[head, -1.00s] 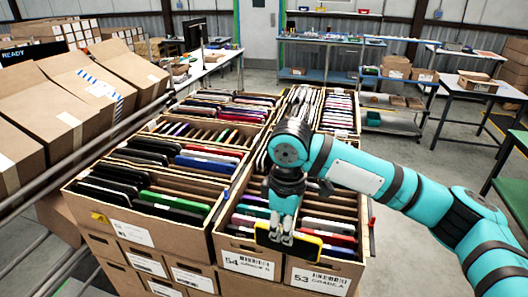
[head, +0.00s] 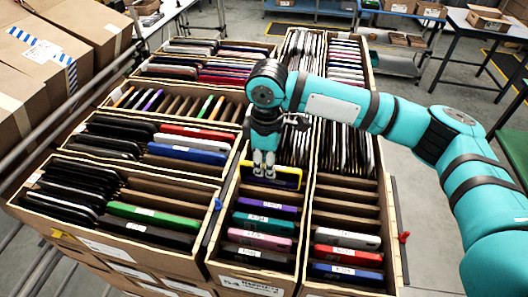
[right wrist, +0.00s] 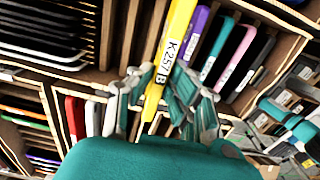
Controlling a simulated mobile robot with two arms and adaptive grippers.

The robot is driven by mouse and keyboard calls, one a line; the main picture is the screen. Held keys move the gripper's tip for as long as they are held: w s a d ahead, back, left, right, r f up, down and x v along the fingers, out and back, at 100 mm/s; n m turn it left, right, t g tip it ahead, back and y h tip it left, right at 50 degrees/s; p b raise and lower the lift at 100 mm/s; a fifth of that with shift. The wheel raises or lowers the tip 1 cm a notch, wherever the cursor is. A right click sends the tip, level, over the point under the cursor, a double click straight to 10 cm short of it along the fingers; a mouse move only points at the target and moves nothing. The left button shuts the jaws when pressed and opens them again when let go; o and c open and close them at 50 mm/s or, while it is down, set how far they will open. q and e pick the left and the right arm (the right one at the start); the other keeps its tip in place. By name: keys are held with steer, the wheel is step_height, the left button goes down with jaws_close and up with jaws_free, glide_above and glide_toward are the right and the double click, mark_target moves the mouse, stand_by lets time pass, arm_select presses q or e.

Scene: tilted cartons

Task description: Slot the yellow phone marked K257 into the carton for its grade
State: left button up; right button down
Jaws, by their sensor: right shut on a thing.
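The yellow phone (head: 288,176) is in my right gripper (head: 264,172), with the fingers closed on its upper edge. In the right wrist view the yellow phone (right wrist: 171,58) shows a white label reading K257 and B, between the fingers of the right gripper (right wrist: 165,95). The phone is at the middle carton (head: 226,222), just behind a purple phone (head: 267,206); I cannot tell how deep it sits. That carton's front label (head: 250,287) reads 54, its lower part cut off. My left gripper is out of view.
The middle carton also holds teal (head: 263,223) and pink (head: 260,240) phones. The right carton (head: 397,262) has white, red and blue phones and empty slots. The left carton (head: 150,258) holds black and green phones. Brown boxes (head: 35,60) stand at far left.

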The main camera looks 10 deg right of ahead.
mark_target(266, 185)
steer(key=shift+s+f+b, duration=0.25)
steer(key=shift+s+b, duration=0.05)
steer(key=shift+s, duration=0.05)
steer(key=shift+f, duration=0.25)
steer(key=shift+w+f+b, duration=0.15)
steer(key=shift+f+b, duration=0.2)
steer(key=shift+b, duration=0.1)
steer(key=shift+w+f+b, duration=0.2)
steer(key=shift+f+b, duration=0.65)
steer(key=shift+b, duration=0.05)
steer(key=shift+f, duration=0.2)
steer(key=shift+s+f+b, duration=0.1)
steer(key=shift+f+b, duration=0.35)
steer(key=shift+b, duration=0.4)
steer(key=shift+f, duration=1.6)
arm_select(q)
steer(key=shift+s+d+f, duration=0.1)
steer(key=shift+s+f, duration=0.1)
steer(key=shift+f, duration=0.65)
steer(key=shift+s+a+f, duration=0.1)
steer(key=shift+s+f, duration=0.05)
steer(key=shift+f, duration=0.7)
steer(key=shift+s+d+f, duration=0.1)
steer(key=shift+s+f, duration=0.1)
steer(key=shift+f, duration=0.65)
arm_select(e)
steer(key=shift+f, duration=0.45)
